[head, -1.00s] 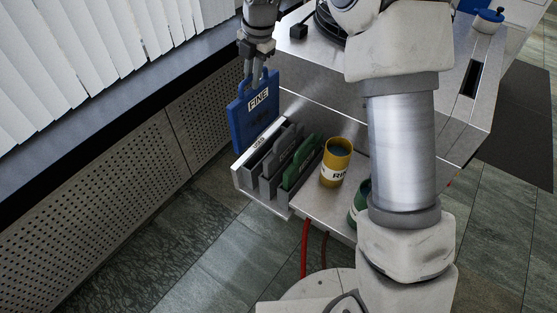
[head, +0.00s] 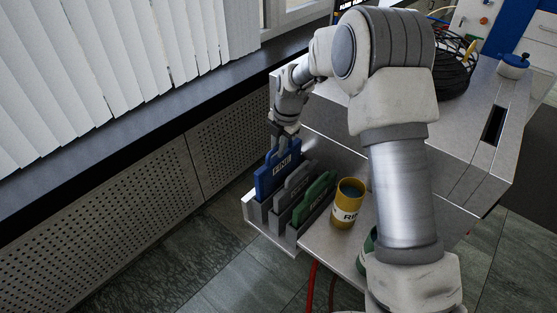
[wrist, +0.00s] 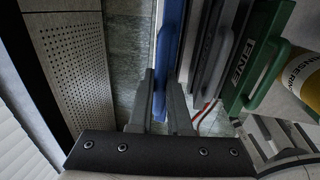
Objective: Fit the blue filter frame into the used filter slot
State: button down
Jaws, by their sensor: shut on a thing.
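The blue filter frame (head: 277,177), with a "FINE" label, stands upright in the leftmost slot of the grey slotted rack (head: 262,218). Its lower part is hidden inside the rack. The slot's "USED" label showed earlier and is now covered. My gripper (head: 286,136) is above the frame, shut on its top handle. In the wrist view my gripper's fingers (wrist: 160,76) straddle the blue frame, which shows edge-on (wrist: 172,38).
A grey frame (head: 296,185) and a green frame (head: 314,199) stand in the slots to the right. A yellow cup (head: 347,204) stands beside the rack. The perforated wall panel (head: 130,218) and window sill lie close on the left.

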aim_at(278, 160)
jog(key=shift+f, duration=2.4)
jog(key=shift+f, duration=0.15)
jog(key=c, duration=0.9)
grip_release()
jog(key=shift+o, duration=0.2)
